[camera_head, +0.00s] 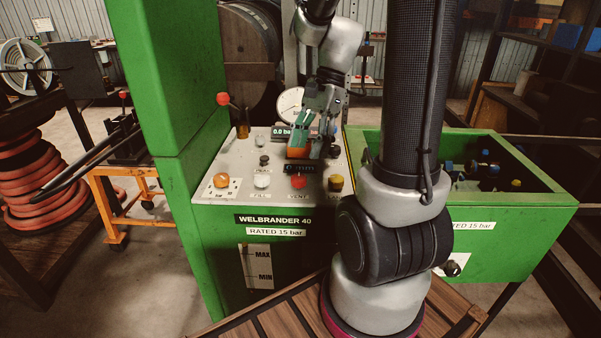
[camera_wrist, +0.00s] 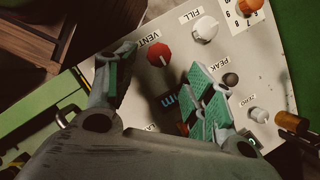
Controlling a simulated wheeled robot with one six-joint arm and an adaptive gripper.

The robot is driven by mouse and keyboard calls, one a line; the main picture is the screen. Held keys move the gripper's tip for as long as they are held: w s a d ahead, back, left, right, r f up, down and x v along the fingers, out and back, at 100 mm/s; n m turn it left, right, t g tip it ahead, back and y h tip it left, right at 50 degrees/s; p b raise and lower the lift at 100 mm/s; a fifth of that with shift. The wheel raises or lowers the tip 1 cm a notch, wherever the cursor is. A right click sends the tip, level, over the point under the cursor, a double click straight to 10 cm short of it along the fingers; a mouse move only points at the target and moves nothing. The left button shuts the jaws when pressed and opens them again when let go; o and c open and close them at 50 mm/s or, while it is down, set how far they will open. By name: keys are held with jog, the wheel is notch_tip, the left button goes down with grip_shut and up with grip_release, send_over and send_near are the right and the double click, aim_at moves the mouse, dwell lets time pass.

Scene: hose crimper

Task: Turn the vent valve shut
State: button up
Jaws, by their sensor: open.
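The vent valve is a red knob (camera_wrist: 158,55) with the label VENT beside it on the pale panel (camera_wrist: 270,75). In the head view the red knob (camera_head: 299,181) sits at the front of the machine's sloped top. My gripper (camera_head: 301,142) is above the panel, behind the knob in that view. In the wrist view my gripper (camera_wrist: 160,66) is open, with green-padded fingers spread on either side of the knob. Nothing is held, and I see no contact. The knob's gap from the fingertips is hard to judge.
A white FILL knob (camera_wrist: 205,28) is beside the vent knob, and a dark PEAK knob (camera_wrist: 231,79) is near the right finger. A yellow-brown knob (camera_head: 336,183) is right of the vent knob. A red-balled lever (camera_head: 223,99) and a round gauge (camera_head: 290,104) stand behind.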

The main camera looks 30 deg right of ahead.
aim_at(299, 176)
jog(key=x, duration=0.7)
jog(key=shift+f, duration=0.3)
jog(key=c, duration=1)
